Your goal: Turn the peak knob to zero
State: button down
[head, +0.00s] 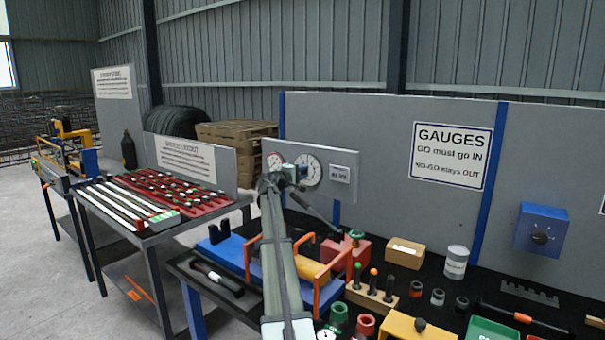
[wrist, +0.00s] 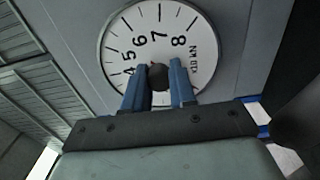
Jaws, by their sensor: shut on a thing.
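The gauge panel (head: 340,188) stands at the back of the bench, with a small dial (head: 275,161) on the left and a larger white dial (head: 313,168) beside it. My gripper (head: 297,172) is at the larger dial and covers part of it. In the wrist view the dial face (wrist: 120,45) shows numbers and kN lettering. A dark round knob (wrist: 160,73) sits at its middle. The blue fingers of my gripper (wrist: 162,84) are shut on the knob, one on each side. A trace of red shows beside the knob; the pointer's reading is mostly hidden.
An orange-framed fixture (head: 322,290) with a yellow cylinder stands below my arm. A red block with a green knob (head: 350,250), upright pins and a cardboard box (head: 405,252) are to the right. A blue box with a black knob (head: 541,228) hangs farther right.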

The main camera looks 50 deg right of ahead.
dwell(0.3)
jog(key=c, duration=0.9)
grip_release()
jog(key=a, duration=1.3)
jog(key=shift+a, duration=0.4)
